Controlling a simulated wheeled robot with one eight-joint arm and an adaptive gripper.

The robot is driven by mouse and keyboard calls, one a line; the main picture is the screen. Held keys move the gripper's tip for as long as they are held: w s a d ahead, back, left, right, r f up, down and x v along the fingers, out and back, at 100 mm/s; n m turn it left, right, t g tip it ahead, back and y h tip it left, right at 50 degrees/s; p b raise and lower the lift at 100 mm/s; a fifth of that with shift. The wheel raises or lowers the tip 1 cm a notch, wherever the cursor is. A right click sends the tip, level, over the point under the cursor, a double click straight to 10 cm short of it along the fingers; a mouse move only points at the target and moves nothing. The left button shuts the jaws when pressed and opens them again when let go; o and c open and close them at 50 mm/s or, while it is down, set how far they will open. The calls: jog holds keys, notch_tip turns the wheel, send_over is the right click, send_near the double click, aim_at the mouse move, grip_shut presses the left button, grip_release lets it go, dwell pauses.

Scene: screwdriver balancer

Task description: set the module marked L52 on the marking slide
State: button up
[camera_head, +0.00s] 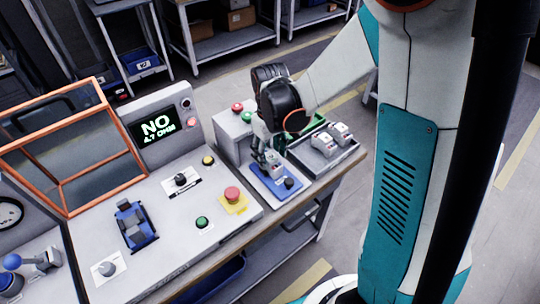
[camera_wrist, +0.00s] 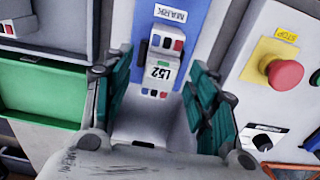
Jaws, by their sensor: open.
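The module marked L52 (camera_wrist: 160,72) is light grey with a dark upper part and red and blue patches. It appears to stand on the blue marking slide (camera_wrist: 199,28), labelled MARK, in the wrist view. In the head view the module (camera_head: 275,167) and slide (camera_head: 262,185) are below my gripper (camera_head: 266,160). In the wrist view my gripper (camera_wrist: 160,92) is open, with one green finger pad on each side of the module and visible gaps between. The module's underside is hidden, so its exact contact with the slide cannot be seen.
A grey tray (camera_head: 343,160) with other modules (camera_head: 323,141) is right of the slide. A green bin (camera_wrist: 40,92) shows left in the wrist view. A red stop button (camera_head: 232,194) on yellow stands left of the slide. The screen (camera_head: 158,127) reads "NO 4.7 OHM".

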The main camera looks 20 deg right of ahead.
notch_tip(320, 180, up, 10)
dwell(0.4)
